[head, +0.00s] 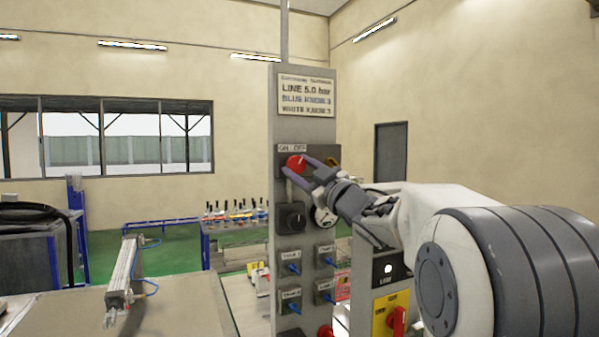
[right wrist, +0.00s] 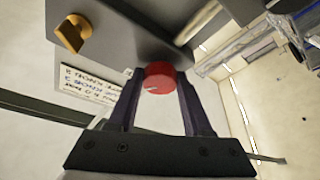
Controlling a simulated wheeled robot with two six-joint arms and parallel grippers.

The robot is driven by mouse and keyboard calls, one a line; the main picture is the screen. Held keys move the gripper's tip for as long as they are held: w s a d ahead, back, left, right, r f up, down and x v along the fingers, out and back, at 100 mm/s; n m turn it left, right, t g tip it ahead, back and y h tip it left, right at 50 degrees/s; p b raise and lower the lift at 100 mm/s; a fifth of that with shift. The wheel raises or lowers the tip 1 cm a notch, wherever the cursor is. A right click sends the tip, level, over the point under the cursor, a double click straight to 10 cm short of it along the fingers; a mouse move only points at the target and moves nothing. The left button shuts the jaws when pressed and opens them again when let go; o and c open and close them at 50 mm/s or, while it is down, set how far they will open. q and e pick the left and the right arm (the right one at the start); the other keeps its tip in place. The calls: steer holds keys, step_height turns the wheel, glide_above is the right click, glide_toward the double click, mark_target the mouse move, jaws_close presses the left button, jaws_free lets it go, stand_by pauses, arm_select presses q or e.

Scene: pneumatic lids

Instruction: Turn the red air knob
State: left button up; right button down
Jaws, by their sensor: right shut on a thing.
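The red air knob (head: 296,163) sticks out from the upper part of the grey panel (head: 300,225), just under a small label. My right gripper (head: 304,168) reaches in from the right with its fingers around the knob. In the right wrist view the round red knob (right wrist: 158,76) sits between the two dark fingertips (right wrist: 158,80), and a short pale mark shows on its face. The right gripper is shut on the knob. My left gripper is in neither view.
A yellow knob (right wrist: 72,34) sits beside the red one. A sign (head: 306,95) tops the panel. A bench with a cylinder (head: 122,272) stands at left.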

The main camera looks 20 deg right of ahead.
steer(key=n+g+y, duration=0.1)
steer(key=n, duration=0.2)
steer(key=shift+d+n, duration=0.1)
steer(key=shift+n, duration=0.3)
steer(key=n, duration=0.2)
steer(key=n+g+y, duration=0.1)
steer(key=n, duration=0.1)
steer(key=shift+r+g+p, duration=0.2)
steer(key=shift+g+p, duration=0.1)
steer(key=n+g+p, duration=0.1)
steer(key=n, duration=0.2)
steer(key=n+g, duration=0.1)
steer(key=n, duration=0.1)
steer(key=shift+r+n+p, duration=0.2)
steer(key=shift+n+p, duration=0.2)
steer(key=shift+n+g+p, duration=0.6)
steer(key=shift+n+g, duration=0.1)
steer(key=shift+n, duration=0.8)
steer(key=shift+f, duration=0.1)
steer(key=shift+c, duration=1.6)
jaws_free()
steer(key=shift+h, duration=0.3)
